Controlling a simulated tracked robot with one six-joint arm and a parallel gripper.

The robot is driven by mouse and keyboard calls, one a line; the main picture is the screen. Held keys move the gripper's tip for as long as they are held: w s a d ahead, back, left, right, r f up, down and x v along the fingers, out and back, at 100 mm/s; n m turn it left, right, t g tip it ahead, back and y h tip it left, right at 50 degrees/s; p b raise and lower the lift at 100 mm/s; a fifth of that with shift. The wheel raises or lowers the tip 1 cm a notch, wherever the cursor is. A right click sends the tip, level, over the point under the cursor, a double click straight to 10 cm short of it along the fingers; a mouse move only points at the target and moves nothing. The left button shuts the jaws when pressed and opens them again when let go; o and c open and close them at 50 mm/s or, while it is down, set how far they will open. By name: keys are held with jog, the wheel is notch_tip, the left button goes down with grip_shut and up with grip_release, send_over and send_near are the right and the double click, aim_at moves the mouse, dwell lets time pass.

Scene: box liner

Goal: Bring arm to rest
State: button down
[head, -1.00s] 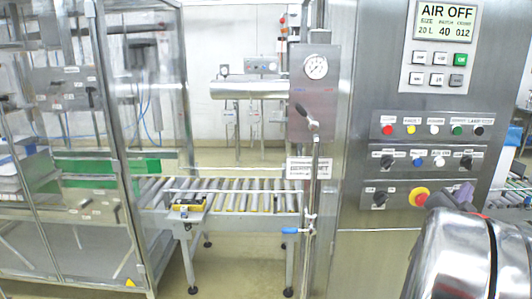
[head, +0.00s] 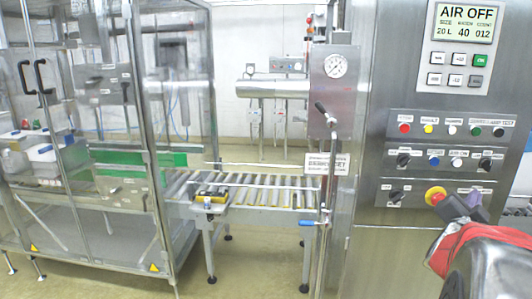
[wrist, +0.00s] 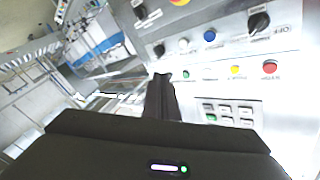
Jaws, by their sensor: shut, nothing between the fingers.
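My gripper (head: 460,206) is dark and shut, with nothing held, at the end of my red and silver arm at the lower right of the head view. In that view it overlaps the lower right of the control panel (head: 385,225), beside a red and yellow button (head: 435,196). I cannot tell whether it touches the panel. In the wrist view my gripper's dark fingers (wrist: 161,88) are together, with panel buttons and a keypad (wrist: 229,113) beyond them.
A display (head: 466,22) at the top of the panel reads AIR OFF. A gauge box (head: 333,85) with a vertical pipe stands left of the panel. A roller conveyor (head: 265,192) leads to a glass-walled machine (head: 110,130) at left. The floor in front is clear.

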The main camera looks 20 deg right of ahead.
jog(key=w+a+f+n+t+y, duration=0.1)
jog(key=w+a+f+n+y, duration=0.2)
jog(key=a, duration=0.6)
jog(key=w+a+f+n+t+y, duration=0.1)
jog(key=w+a+n+y, duration=0.35)
jog(key=a, duration=0.55)
jog(key=w+a+f+n+t+y, duration=0.25)
jog(key=w+a, duration=0.25)
jog(key=a, duration=0.4)
jog(key=s+a+f+n+g+y, duration=0.1)
jog(key=s+a+f+n+y, duration=0.1)
jog(key=a, duration=0.5)
jog(key=s+a+f+n+g+y, duration=0.2)
jog(key=a+n, duration=0.1)
jog(key=a, duration=0.4)
jog(key=s+a+f+n+g+y, duration=0.2)
jog(key=s+a+f+n+g, duration=0.1)
jog(key=s+a, duration=0.7)
jog(key=shift+s+a+f+n+g+y, duration=0.4)
jog(key=shift+s+f+n, duration=0.15)
jog(key=shift+s+n, duration=0.4)
jog(key=shift+w, duration=0.1)
